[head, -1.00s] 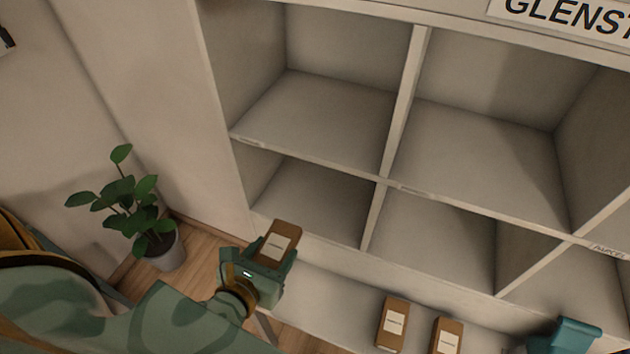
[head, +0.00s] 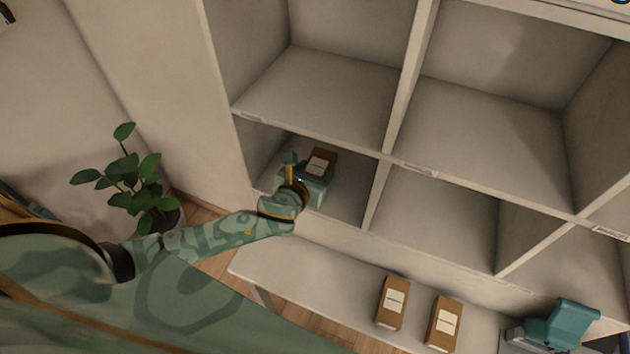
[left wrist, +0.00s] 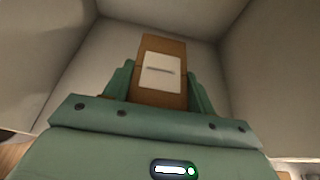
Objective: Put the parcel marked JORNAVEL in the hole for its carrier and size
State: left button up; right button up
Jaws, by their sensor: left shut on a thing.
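My left gripper (head: 313,178) is shut on a brown parcel (head: 321,161) with a white label. The gripper and parcel are inside the lower left hole (head: 345,201) of the shelf. In the left wrist view the parcel (left wrist: 162,98) sits between the two green fingers, with the hole's walls around it. The print on its label is too small to read. Whether the parcel touches the hole's floor I cannot tell. My right gripper cannot be made out for certain in the head view.
Two more labelled brown parcels, one on the left (head: 392,302) and one on the right (head: 443,324), lie on the low bench (head: 290,277). A teal object (head: 562,325) is at the lower right. The other visible holes are empty. A potted plant (head: 135,185) stands at the left.

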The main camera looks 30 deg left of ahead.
pick_arm(q)
notch_tip(320, 180, down, 3)
jog(key=shift+f+b, duration=0.15)
jog(key=shift+b, duration=0.4)
jog(key=shift+w+f, duration=0.15)
jog(key=shift+f, duration=0.1)
jog(key=shift+f, duration=0.1)
jog(key=o, duration=1.1)
jog(key=shift+c, duration=0.2)
